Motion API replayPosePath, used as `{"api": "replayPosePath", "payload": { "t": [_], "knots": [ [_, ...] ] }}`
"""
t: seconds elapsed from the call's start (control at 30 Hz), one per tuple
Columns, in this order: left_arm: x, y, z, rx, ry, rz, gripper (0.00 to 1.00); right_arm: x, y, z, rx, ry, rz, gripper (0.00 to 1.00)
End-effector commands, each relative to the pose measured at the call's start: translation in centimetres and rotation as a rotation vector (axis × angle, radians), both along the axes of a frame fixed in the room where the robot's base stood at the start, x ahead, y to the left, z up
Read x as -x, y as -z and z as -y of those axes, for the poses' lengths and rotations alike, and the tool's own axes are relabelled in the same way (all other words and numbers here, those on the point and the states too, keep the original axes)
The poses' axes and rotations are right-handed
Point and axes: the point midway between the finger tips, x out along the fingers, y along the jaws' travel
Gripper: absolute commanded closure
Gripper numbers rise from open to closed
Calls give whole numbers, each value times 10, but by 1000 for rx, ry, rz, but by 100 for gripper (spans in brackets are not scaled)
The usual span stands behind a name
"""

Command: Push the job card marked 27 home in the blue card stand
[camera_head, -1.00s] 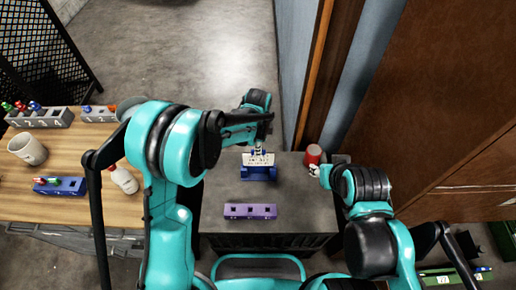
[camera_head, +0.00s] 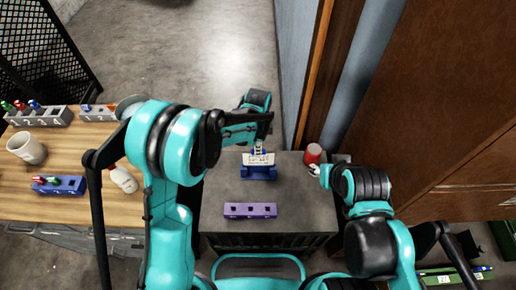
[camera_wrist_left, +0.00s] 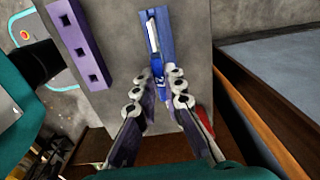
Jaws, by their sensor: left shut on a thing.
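The blue card stand (camera_head: 258,173) sits on the grey top in front of me, and it also shows in the left wrist view (camera_wrist_left: 170,25). A white job card (camera_head: 258,159) with dark print stands in it; its number is too small to read. In the left wrist view the card (camera_wrist_left: 152,34) shows nearly edge-on along the stand. My left gripper (camera_head: 258,148) is at the card's far side, shut on it, with its fingers (camera_wrist_left: 161,88) at either side. My right gripper (camera_head: 315,170) is right of the stand, beside a red cup; its jaws are not clear.
A purple slotted block (camera_head: 250,211) lies nearer me on the grey top (camera_head: 295,195). The red cup (camera_head: 313,153) stands at the back right. On the wooden table at left are a mug (camera_head: 27,148), a white bottle (camera_head: 124,179) and slotted holders. A wall closes the right side.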

Motion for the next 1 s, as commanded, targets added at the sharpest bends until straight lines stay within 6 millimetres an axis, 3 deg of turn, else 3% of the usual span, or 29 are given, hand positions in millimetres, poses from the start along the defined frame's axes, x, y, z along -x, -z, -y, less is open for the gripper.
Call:
{"api": "replayPosePath", "payload": {
  "t": [1.0],
  "knots": [
    [0, 12, 0, 0, 0, 0, 100, 0, 10, 0, 0, 0, 0, 60]
  ]
}}
